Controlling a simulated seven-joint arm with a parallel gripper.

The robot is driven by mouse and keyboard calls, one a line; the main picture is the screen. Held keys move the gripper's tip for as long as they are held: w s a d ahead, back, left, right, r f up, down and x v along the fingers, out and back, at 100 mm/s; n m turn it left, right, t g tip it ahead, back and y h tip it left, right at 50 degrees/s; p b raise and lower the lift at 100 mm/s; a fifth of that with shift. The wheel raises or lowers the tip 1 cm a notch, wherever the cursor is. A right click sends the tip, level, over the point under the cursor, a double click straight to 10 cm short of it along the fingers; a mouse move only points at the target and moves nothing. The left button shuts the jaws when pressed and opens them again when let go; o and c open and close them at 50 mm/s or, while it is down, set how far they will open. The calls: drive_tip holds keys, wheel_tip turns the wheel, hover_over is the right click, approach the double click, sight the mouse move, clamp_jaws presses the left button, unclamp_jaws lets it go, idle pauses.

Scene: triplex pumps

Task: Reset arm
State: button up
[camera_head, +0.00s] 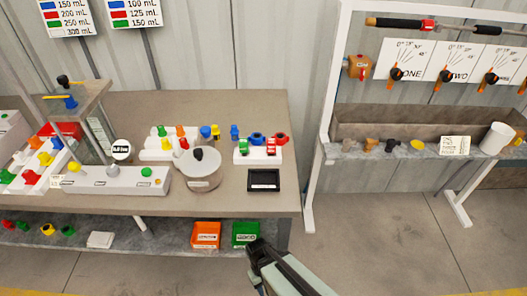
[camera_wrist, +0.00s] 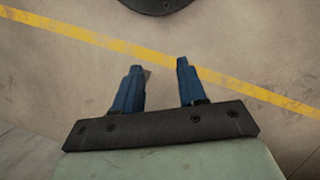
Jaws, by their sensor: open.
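My arm (camera_head: 285,272) reaches up from the bottom edge in the head view, in front of the table's lower shelf near the green bin. In the wrist view my gripper (camera_wrist: 160,75) shows two blue fingers spread apart, with nothing between them. Below the fingers are bare floor and a yellow floor line (camera_wrist: 85,38). The fingertips are not clearly seen in the head view.
The workbench (camera_head: 235,107) holds a grey pot (camera_head: 200,181), a black-screened box (camera_head: 263,180) and coloured valves. An orange bin (camera_head: 206,234) and a green bin (camera_head: 245,233) sit on its lower shelf. A white-framed rack (camera_head: 318,150) stands right. Floor between is clear.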

drive_tip(key=s+d+f+m+g+y, duration=0.1)
drive_tip(key=s+d+f+m, duration=0.1)
drive_tip(key=s+d, duration=0.3)
drive_tip(key=s+d+f+m+g, duration=0.2)
drive_tip(key=s+d+f+m, duration=0.1)
drive_tip(key=d, duration=0.8)
drive_tip(key=shift+s+f+m+y, duration=0.35)
drive_tip(key=shift+s+f, duration=0.3)
drive_tip(key=shift+s, duration=0.5)
drive_tip(key=shift+o, duration=0.3)
idle(1.5)
